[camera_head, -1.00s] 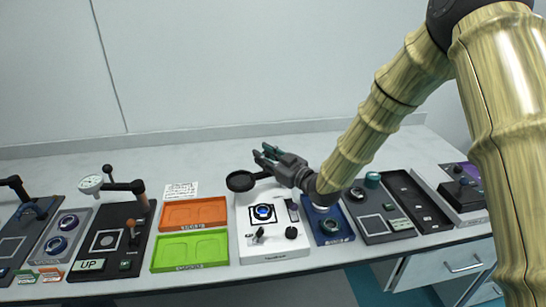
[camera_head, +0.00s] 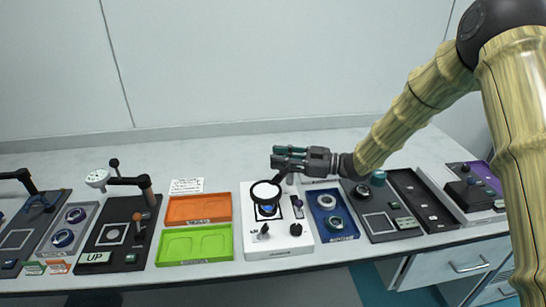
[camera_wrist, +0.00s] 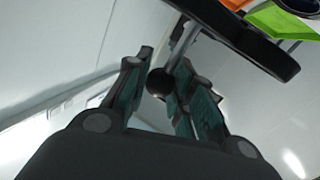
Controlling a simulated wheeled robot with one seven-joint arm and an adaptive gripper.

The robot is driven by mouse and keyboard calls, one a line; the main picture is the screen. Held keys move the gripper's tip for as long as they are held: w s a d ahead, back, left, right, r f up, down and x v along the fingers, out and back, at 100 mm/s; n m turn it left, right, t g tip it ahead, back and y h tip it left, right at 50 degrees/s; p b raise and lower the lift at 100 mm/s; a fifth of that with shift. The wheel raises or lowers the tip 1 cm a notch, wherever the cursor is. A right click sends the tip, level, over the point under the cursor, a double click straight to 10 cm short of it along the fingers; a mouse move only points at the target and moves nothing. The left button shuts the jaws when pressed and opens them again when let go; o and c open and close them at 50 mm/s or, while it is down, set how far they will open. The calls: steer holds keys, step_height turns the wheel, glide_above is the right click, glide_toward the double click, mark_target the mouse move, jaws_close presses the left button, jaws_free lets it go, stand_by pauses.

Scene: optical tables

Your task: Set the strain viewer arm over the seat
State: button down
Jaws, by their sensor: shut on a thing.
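The strain viewer is a white base plate (camera_head: 279,246) on the table. Its arm carries a round black-rimmed viewer (camera_head: 265,190), which in the head view overlaps the dark square seat with a blue lens (camera_head: 267,209). The viewer partly hides the seat, and its height above it is hard to judge. My gripper (camera_head: 277,158) is just behind the viewer. In the wrist view my gripper (camera_wrist: 160,66) is shut on the arm's black ball knob (camera_wrist: 160,82), which sits between the fingers on a pale rod (camera_wrist: 183,43).
Orange (camera_head: 198,221) and green (camera_head: 161,259) trays lie left of the white base. A blue fixture (camera_head: 349,236) stands close on the right, with dark plates beyond it. A black "UP" device (camera_head: 97,269) is farther left. The table behind is mostly clear.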

steer(key=shift+d+r+n+g, duration=0.15)
steer(key=shift+n+g, duration=0.15)
steer(key=shift+g, duration=0.2)
steer(key=c, duration=1.2)
jaws_free()
steer(key=d, duration=0.8)
steer(key=s+d, duration=0.1)
steer(key=d, duration=0.3)
